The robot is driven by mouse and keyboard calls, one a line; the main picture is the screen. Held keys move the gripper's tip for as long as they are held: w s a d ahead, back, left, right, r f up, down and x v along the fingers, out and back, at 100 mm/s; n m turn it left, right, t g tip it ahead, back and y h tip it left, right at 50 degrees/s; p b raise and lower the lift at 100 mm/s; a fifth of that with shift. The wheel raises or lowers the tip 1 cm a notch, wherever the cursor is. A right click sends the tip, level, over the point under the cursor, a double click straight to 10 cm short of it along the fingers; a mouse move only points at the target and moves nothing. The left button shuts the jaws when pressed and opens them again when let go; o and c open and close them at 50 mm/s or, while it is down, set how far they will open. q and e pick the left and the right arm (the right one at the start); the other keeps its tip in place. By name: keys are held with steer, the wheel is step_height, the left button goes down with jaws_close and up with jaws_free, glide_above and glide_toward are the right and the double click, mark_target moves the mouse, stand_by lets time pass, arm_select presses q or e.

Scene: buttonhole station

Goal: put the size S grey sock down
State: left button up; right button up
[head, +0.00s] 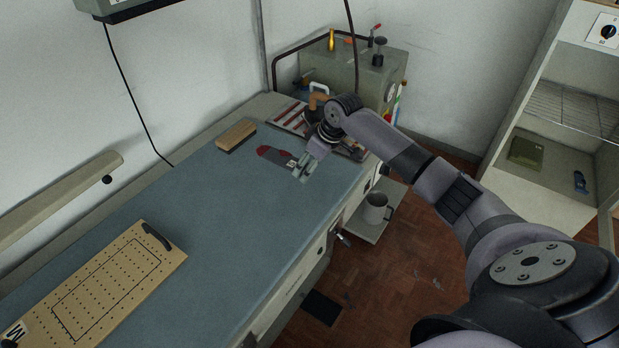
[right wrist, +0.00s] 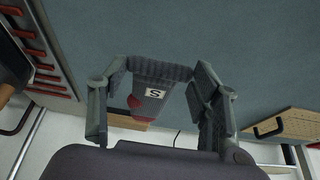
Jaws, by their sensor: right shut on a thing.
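The grey sock (head: 275,155) has red patches and shows at the far part of the blue-grey worktop (head: 215,215). In the right wrist view the sock (right wrist: 165,76) carries a white label with the letter S and a red patch at its lower left. My right gripper (head: 299,169) is shut on the sock's near end, with a finger on each side of it in the right wrist view. The sock is over the worktop, close to its surface; I cannot tell whether it touches. Part of the sock is hidden by the gripper. My left gripper is not in view.
A wooden block (head: 236,134) lies left of the sock. A red-striped rack (head: 287,114) is behind it. A perforated board (head: 108,285) with a black handle lies at the near left. A mug (head: 376,208) stands on a low side shelf. The worktop's middle is clear.

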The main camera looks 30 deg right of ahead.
mark_target(306, 187)
steer(key=shift+f, duration=1.4)
step_height(306, 187, down, 4)
steer(key=shift+r+p, duration=0.2)
steer(key=shift+p, duration=0.25)
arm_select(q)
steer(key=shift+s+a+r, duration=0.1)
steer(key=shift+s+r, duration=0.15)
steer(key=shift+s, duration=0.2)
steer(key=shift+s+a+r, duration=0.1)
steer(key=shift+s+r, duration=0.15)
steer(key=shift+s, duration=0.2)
arm_select(e)
steer(key=o, duration=0.9)
steer(key=shift+f, duration=0.1)
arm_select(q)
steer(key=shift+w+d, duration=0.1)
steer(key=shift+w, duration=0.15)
arm_select(e)
steer(key=shift+o, duration=0.2)
arm_select(q)
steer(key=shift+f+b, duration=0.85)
steer(key=shift+b, duration=0.05)
arm_select(e)
steer(key=v, duration=1.2)
